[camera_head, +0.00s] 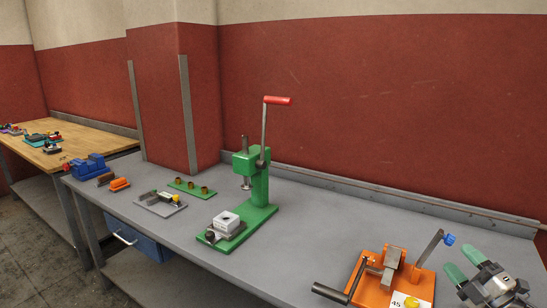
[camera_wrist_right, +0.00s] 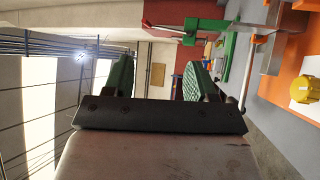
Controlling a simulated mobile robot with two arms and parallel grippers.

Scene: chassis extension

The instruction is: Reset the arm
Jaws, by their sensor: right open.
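My right gripper (camera_head: 466,280) is at the lower right corner of the head view. Its two green-padded fingers are apart and nothing is between them. It is just right of an orange fixture (camera_head: 377,289), above or beside the grey bench; the exact height is hard to tell. In the right wrist view the green fingers (camera_wrist_right: 152,82) stand apart, with the room behind them. The orange fixture's yellow knob (camera_wrist_right: 300,90) shows at the right edge of that view. My left gripper is not in the head view.
A green lever press (camera_head: 259,185) with a red handle stands mid-bench. A grey plate (camera_head: 160,203), a green strip with brown cylinders (camera_head: 190,187) and a blue vise (camera_head: 87,166) lie left. The bench (camera_head: 290,255) is clear between press and orange fixture. A wooden table (camera_head: 75,140) stands far left.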

